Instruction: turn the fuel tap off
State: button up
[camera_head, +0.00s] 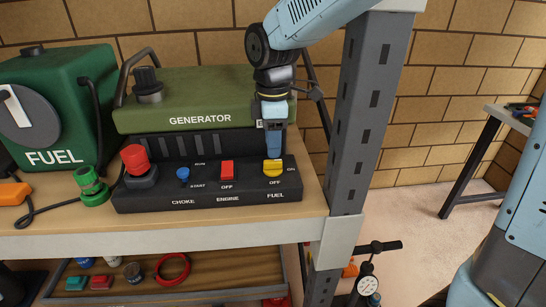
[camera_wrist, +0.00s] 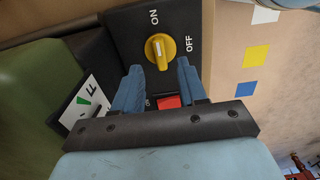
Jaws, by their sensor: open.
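The fuel tap (camera_head: 273,168) is a yellow knob at the right end of the black control panel (camera_head: 150,203), above the word FUEL. It also shows in the wrist view as a round yellow knob (camera_wrist: 160,49) with a pale line on it. That line appears to lie toward the ON label, with OFF to its right. My gripper (camera_head: 274,156) points down at the knob. In the wrist view my gripper (camera_wrist: 158,66) has its two blue fingers apart, with the knob just beyond and between the tips. I cannot tell whether they touch it.
The red engine switch (camera_head: 227,171), blue choke knob (camera_head: 183,174) and a red knob (camera_head: 134,160) share the panel. The green generator (camera_head: 190,98) stands behind, the fuel can (camera_head: 60,105) at left. A grey post (camera_head: 362,110) rises close right of my gripper.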

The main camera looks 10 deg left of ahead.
aim_at(273, 160)
jog(key=shift+f, duration=2.45)
grip_shut()
